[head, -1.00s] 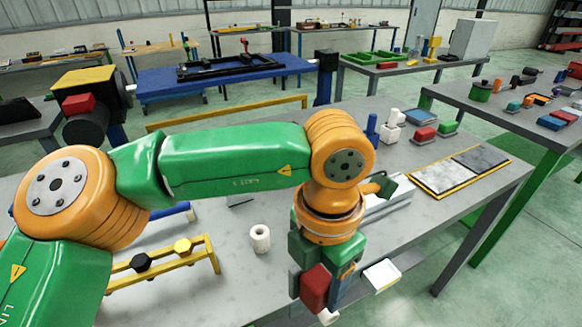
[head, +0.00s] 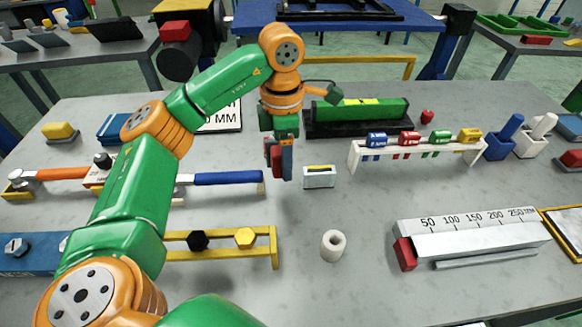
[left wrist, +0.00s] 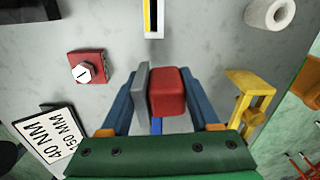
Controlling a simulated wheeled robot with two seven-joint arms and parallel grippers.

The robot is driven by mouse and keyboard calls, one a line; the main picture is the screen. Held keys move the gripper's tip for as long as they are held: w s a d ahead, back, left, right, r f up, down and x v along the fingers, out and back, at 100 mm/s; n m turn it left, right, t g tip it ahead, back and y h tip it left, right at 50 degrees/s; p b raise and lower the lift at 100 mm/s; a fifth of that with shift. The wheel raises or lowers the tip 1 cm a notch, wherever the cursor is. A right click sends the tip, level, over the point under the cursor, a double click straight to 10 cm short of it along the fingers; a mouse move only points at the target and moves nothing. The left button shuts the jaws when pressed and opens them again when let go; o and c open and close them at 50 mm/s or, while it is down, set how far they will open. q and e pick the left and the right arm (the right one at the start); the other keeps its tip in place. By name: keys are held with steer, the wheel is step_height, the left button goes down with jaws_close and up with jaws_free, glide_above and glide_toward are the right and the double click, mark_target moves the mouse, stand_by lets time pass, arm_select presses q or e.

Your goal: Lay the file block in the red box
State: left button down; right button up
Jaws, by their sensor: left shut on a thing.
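My left gripper (head: 279,175) points down above the middle of the table. It is shut on a red block, which may be the file block (left wrist: 168,92); it shows between the blue fingers in the left wrist view, beside a grey plate. A small red box with a white hex head on top (left wrist: 87,68) lies on the table in the left wrist view; in the head view it seems hidden behind my gripper. I cannot tell whether this is the task's red box. My right gripper is not in view.
A white block with a yellow stripe (head: 320,178) stands close right of the gripper. A white roll (head: 333,245), a yellow rack (head: 275,250), a white rack of small coloured parts (head: 352,158) and a long gauge (head: 480,238) surround it. The table around the roll is clear.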

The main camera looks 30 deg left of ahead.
arm_select(q)
steer(key=shift+w+a+f, duration=0.25)
steer(key=shift+w+f, duration=0.2)
steer(key=shift+f, duration=0.1)
steer(key=shift+w+a+f, duration=0.25)
steer(key=shift+w+f, duration=0.15)
steer(key=shift+f, duration=0.1)
step_height(320, 180, down, 4)
steer(key=shift+w+r+p, duration=0.15)
steer(key=shift+r+p, duration=0.1)
steer(key=shift+p, duration=0.7)
steer(key=shift+w+a+f, duration=0.1)
steer(key=shift+a+f, duration=0.05)
steer(key=shift+f, duration=0.1)
steer(key=shift+f+b, duration=0.15)
steer(key=shift+b, duration=0.15)
steer(key=shift+c, duration=0.6)
jaws_free()
